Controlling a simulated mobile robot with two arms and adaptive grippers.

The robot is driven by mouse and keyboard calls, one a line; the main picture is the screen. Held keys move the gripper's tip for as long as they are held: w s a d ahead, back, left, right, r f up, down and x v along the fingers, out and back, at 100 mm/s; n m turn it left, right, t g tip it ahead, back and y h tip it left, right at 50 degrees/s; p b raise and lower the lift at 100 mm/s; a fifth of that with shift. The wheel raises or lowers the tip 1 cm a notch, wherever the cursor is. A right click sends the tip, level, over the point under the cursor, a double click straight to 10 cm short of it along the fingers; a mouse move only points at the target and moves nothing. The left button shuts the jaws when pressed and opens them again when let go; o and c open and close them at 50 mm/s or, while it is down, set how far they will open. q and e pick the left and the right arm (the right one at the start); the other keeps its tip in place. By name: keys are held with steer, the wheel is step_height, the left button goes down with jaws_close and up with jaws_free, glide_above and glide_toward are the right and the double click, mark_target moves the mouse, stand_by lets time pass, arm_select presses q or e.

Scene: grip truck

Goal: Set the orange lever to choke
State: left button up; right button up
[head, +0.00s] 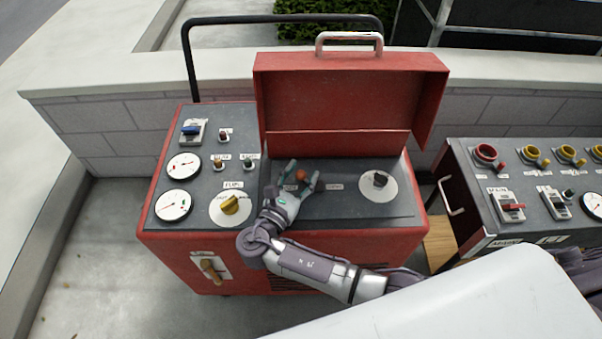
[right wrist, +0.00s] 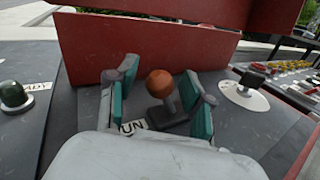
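The orange lever (head: 301,175) has a round orange knob on a dark stem and stands on the panel under the raised red lid. It also shows in the right wrist view (right wrist: 160,82), with a partly hidden label ending in "UN" (right wrist: 132,127) at its base. A second white label (head: 335,187), too small to read, lies to its right. My right gripper (head: 303,171) is open, its teal-padded fingers on either side of the knob. In the right wrist view, gaps show between knob and both fingers. My left gripper is not in view.
The red lid (head: 340,105) stands open behind the lever. A dark knob on a white disc (head: 378,185) is to the right. Gauges, small switches and a yellow knob (head: 229,204) fill the left panel. Another control box (head: 520,190) stands at the right.

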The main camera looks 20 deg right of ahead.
jaws_close()
steer(key=shift+r, duration=0.1)
steer(key=shift+s+d+r+m+g+y+p, duration=0.15)
steer(key=shift+d+r+m+g+y+p, duration=0.15)
steer(key=shift+m+p, duration=0.6)
steer(key=d+m+y+p, duration=0.1)
steer(key=p, duration=0.1)
steer(key=d+m+p, duration=0.1)
steer(key=m+p, duration=0.1)
steer(key=shift+s+r+g+y+p, duration=0.2)
steer(key=shift+s+g+y+p, duration=0.1)
steer(key=shift+g+y+p, duration=0.1)
steer(key=shift+s+d+f+m+y+p, duration=0.1)
steer(key=shift+d+m+y+p, duration=0.3)
steer(key=shift+m+y+p, duration=0.15)
steer(key=shift+s+d+f+m+y+p, duration=0.1)
steer(key=shift+d+m+y+p, duration=0.35)
steer(key=shift+m, duration=0.1)
steer(key=shift+s+d+f+m+y+p, duration=0.1)
steer(key=shift+d+f+m+y+p, duration=0.35)
steer(key=shift+m+y, duration=0.4)
steer(key=shift+o, duration=0.2)
jaws_free()
